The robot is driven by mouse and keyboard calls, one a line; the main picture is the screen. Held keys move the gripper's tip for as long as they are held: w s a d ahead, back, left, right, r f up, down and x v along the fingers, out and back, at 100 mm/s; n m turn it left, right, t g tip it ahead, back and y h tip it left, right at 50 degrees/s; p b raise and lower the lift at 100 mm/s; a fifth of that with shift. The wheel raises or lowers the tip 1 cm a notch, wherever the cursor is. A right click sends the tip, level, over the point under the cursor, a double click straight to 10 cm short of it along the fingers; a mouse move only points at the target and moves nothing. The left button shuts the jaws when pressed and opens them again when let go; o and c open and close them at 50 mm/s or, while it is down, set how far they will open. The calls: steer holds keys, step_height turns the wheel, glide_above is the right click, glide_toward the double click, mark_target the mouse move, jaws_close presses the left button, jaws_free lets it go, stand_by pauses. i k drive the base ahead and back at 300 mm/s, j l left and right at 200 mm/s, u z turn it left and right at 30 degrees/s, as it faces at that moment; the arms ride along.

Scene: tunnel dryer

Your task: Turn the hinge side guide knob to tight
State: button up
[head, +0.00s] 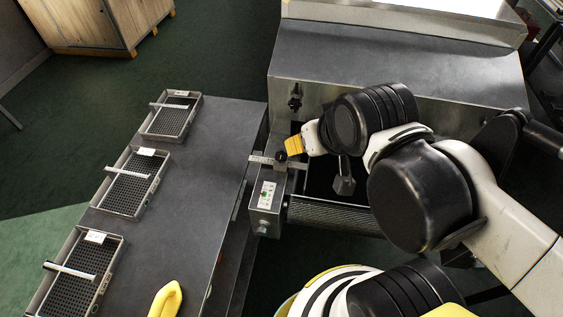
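A small black knob (281,156) sits on the metal guide bracket (262,159) at the conveyor's near left corner, above the control box. A second black knob (295,98) is on the front face of the dryer housing, farther back. I cannot tell from labels which is the hinge side one. My gripper (293,146) shows as a yellow tip on a white link. It is right beside the first knob, at its upper right, and overlaps it in the picture. Whether it touches the knob, and its finger opening, cannot be made out. The knob's tightness does not show.
A control box (265,196) with a green button and a roller (335,213) are just below the bracket. A grey table (190,190) at left holds mesh trays (128,183) and a yellow object (166,300). A wooden crate (100,25) stands behind on open green floor.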

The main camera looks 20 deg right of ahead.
mark_target(280, 156)
steer(key=k+l+u, duration=0.1)
steer(key=k+u, duration=0.45)
steer(key=u, duration=0.2)
